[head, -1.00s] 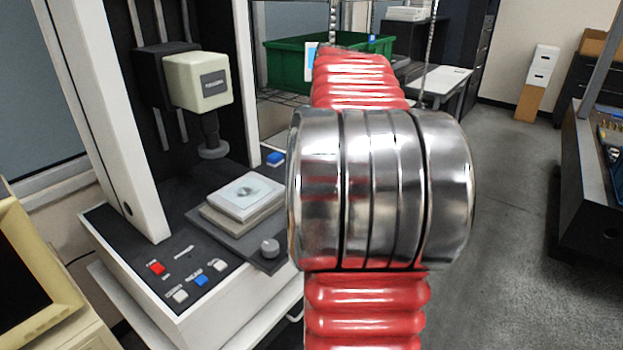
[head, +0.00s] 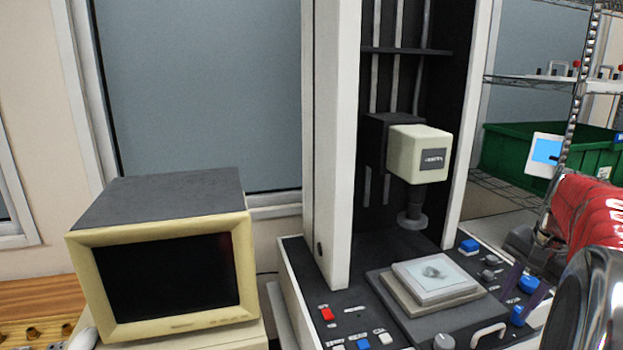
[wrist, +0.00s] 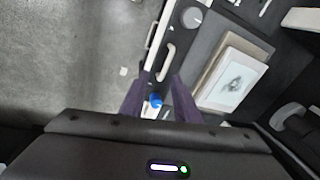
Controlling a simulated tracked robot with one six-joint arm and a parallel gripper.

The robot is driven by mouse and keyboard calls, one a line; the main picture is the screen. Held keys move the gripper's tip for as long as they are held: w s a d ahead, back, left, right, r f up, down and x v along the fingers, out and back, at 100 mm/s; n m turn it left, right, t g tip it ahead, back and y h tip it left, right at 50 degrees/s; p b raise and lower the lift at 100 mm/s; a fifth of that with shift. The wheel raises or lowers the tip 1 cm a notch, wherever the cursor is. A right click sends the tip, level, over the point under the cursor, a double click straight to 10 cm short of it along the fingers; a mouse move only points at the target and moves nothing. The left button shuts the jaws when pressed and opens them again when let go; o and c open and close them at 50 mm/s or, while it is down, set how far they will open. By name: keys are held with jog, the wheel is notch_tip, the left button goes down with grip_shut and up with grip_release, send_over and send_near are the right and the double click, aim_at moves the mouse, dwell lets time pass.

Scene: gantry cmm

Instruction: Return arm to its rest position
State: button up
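My arm, with red ribbed sleeves and a shiny metal joint, fills the right edge of the head view. My gripper (head: 516,302) has dark purple fingers and is seen there over the right front of the measuring machine's panel. In the wrist view my gripper (wrist: 160,80) shows its two fingers spread apart with nothing held between them. A blue button (wrist: 155,99) shows through the gap, below the fingers. Whether the fingertips touch the panel cannot be told.
The measuring machine's cream head (head: 418,153) hangs above a plate with a pale square sample (head: 436,277). A beige monitor (head: 160,262) stands at left. A green bin (head: 508,152) sits on a wire shelf at right.

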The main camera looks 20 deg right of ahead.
jog(key=s+a+f+n+t, duration=0.1)
jog(key=s+a+n, duration=0.2)
jog(key=a, duration=1.6)
jog(key=s+a+f+n+t, duration=0.2)
jog(key=a+n, duration=1)
jog(key=a, duration=0.7)
jog(key=shift+s+f, duration=0.15)
jog(key=shift+s, duration=0.45)
jog(key=shift+d, duration=0.1)
